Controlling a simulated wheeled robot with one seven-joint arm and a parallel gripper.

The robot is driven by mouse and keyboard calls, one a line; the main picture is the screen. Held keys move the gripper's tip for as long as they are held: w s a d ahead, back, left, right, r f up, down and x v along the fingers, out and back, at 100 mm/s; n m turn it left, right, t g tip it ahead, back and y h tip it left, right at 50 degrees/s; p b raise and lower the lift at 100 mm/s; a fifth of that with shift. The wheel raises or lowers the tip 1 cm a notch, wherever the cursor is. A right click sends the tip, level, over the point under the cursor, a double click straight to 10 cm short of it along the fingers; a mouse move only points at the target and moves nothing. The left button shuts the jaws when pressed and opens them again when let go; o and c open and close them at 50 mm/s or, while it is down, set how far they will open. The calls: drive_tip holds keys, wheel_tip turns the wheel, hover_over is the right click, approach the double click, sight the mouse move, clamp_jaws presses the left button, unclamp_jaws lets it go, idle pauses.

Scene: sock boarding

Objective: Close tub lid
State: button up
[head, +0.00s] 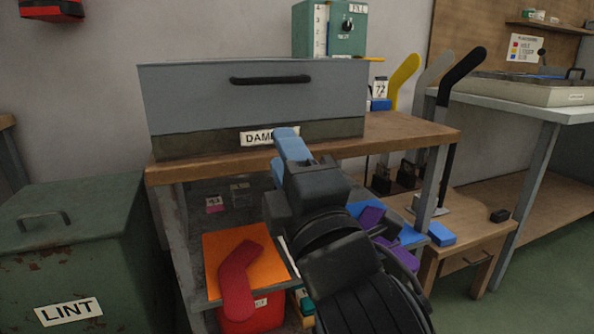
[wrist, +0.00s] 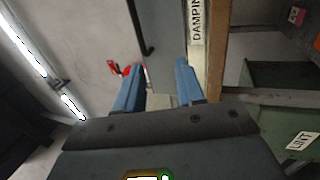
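The tub (head: 200,145) is a low dark olive box on the wooden bench, with a white label that starts "DAM"; in the wrist view the label (wrist: 196,22) reads "DAMPIN". Its grey lid (head: 190,95) shows as a broad, steep panel above the tub's front, with a black bar handle (head: 270,79) near the top edge. The lid (wrist: 172,30) and handle (wrist: 141,25) also show in the wrist view. My gripper (head: 290,140) is in front of the tub by the label, below the handle. Its blue fingers (wrist: 158,88) are apart with nothing between them.
A green LINT bin (head: 80,240) stands at the left. A green box (head: 330,30) stands behind the lid. Yellow, grey and black sock boards (head: 460,75) stand at the right. Below the bench (head: 420,130) are an orange panel (head: 225,255) and a red piece (head: 236,285).

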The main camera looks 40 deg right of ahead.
drive_tip(key=shift+p+v, duration=1.6)
drive_tip(key=shift+v, duration=0.75)
drive_tip(key=s+a+f+m+g+y, duration=0.1)
drive_tip(key=s+a+f+m+y, duration=0.2)
drive_tip(key=s+f, duration=0.4)
drive_tip(key=s+a+f+m+g+y, duration=0.2)
drive_tip(key=s+f+m, duration=0.2)
drive_tip(key=s+f, duration=0.3)
drive_tip(key=s+d+f+m+g+y, duration=0.1)
drive_tip(key=s+d+f+m, duration=0.2)
drive_tip(key=s, duration=0.4)
drive_tip(key=s+d+f+m+g+y, duration=0.1)
drive_tip(key=s+f+m+g, duration=0.2)
drive_tip(key=s, duration=0.5)
wheel_tip(320, 180, up, 29)
drive_tip(key=m+t+p, duration=0.1)
drive_tip(key=p, duration=2.8)
drive_tip(key=shift+w+a, duration=0.15)
drive_tip(key=shift+w, duration=0.3)
